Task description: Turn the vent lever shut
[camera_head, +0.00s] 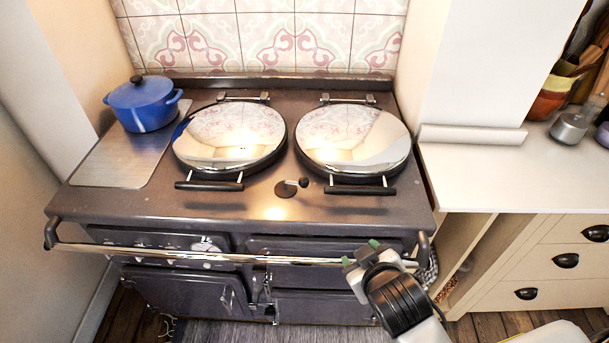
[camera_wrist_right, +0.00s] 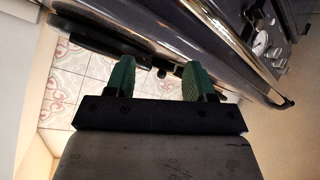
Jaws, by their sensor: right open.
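The vent lever (camera_head: 303,182) is a small dark knob on a short light stem. It sits at a dark round plate (camera_head: 285,189) on the cooker top, between the two lid handles. My right gripper (camera_head: 360,253) has green fingertips and is open and empty. It is in front of the cooker by the rail, to the right of the lever and apart from it. In the right wrist view the green fingers (camera_wrist_right: 158,72) stand apart, with a small dark knob, apparently the lever, beyond them. My left gripper is not in view.
Two shiny round lids (camera_head: 230,138) (camera_head: 352,140) have dark handles flanking the lever. A metal rail (camera_head: 200,256) runs along the cooker's front. A blue pot (camera_head: 144,106) stands back left on a metal plate (camera_head: 115,165). A pale counter (camera_head: 480,180) is to the right.

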